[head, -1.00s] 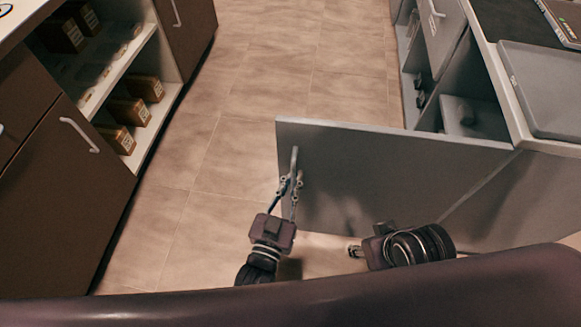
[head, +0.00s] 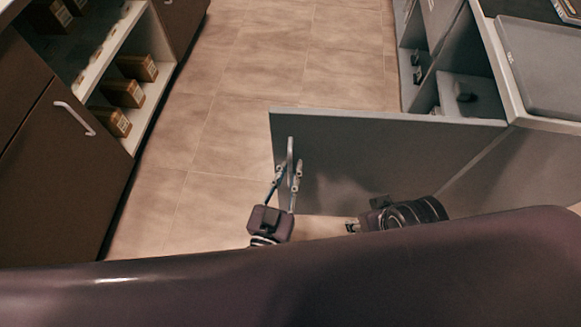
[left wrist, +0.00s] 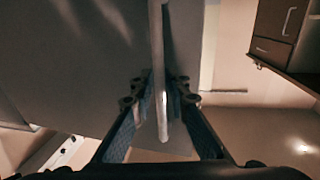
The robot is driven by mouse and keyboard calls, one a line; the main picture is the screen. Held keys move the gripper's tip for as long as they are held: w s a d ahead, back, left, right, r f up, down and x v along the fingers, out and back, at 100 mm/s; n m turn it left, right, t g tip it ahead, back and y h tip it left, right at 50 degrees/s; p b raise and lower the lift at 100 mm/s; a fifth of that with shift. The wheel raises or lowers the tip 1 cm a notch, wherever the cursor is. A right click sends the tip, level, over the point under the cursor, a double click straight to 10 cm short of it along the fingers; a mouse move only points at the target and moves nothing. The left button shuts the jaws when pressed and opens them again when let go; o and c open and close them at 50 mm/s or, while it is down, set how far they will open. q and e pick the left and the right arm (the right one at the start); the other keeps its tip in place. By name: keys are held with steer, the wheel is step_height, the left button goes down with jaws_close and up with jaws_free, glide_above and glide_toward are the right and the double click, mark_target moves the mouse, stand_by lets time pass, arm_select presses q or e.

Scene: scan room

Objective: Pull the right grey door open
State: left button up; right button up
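The right grey door (head: 370,160) stands swung out wide from the grey cabinet, reaching left across the floor in the head view. Its upright bar handle (head: 290,158) is near its free edge. My left gripper (head: 286,181) has one finger on each side of the handle. In the left wrist view the handle (left wrist: 158,60) runs between the fingers of my left gripper (left wrist: 158,101), with gaps on both sides, so it is open around it. My right gripper (head: 352,226) is low in front of the door, apart from the handle; its finger opening is unclear.
The grey cabinet's inside (head: 468,98) shows behind the door, holding a few items. A grey tray (head: 545,65) lies on its counter. Brown cabinets (head: 75,150) with boxed shelves stand at left. Tiled floor (head: 225,135) between is clear.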

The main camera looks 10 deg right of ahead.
arm_select(q)
steer(key=v, duration=1.2)
stand_by(0.3)
